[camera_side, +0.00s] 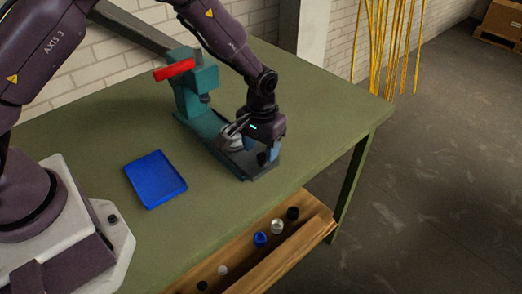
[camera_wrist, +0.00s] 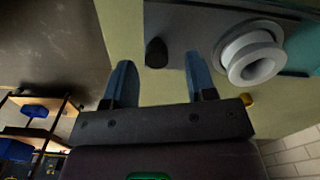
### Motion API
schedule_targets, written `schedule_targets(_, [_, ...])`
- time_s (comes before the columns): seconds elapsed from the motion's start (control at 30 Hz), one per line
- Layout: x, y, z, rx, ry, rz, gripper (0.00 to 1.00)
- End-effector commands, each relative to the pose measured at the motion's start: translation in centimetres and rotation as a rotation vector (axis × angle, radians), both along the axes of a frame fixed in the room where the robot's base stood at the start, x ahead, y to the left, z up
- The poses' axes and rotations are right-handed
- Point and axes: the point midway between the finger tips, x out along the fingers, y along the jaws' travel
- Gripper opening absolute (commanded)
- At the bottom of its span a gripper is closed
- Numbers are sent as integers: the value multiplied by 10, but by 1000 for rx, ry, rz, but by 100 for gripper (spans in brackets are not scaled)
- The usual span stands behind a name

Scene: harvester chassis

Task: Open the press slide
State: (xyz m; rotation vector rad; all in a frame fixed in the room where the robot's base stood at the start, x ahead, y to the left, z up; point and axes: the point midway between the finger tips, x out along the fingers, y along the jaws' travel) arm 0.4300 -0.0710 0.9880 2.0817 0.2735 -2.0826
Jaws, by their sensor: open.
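The teal press (camera_side: 186,100) stands on the table with a red handle (camera_side: 174,69) at its top. Its dark slide (camera_side: 258,171) extends from the base toward the table's front edge. A pale round fixture (camera_wrist: 252,55) sits on the slide; in the side view it shows as a grey piece (camera_side: 231,140) beside my gripper. A dark upright knob (camera_wrist: 156,52) stands near the slide's outer end. My gripper (camera_side: 263,151) is low over that end, pointing down. In the wrist view my gripper (camera_wrist: 161,72) is open, its blue fingers apart with the knob between and just beyond their tips. Contact cannot be told.
An empty-looking blue tray (camera_side: 155,180) lies on the green table (camera_side: 90,150) left of the press. A wooden shelf (camera_side: 300,240) with several small round parts is below the front edge. The table right of the press is clear.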

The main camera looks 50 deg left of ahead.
Motion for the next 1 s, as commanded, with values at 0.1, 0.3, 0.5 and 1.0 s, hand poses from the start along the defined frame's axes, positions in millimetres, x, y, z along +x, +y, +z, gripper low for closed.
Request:
schedule_targets(0.1, [1, -1, 28, -1, -7, -1, 51])
schedule_targets(0.3, [1, -1, 72, -1, -7, -1, 51])
schedule_targets(0.5, [0, 0, 102, 0, -2, 1, 51])
schedule_targets(1.0, [0, 0, 112, 1, 0, -7, 51])
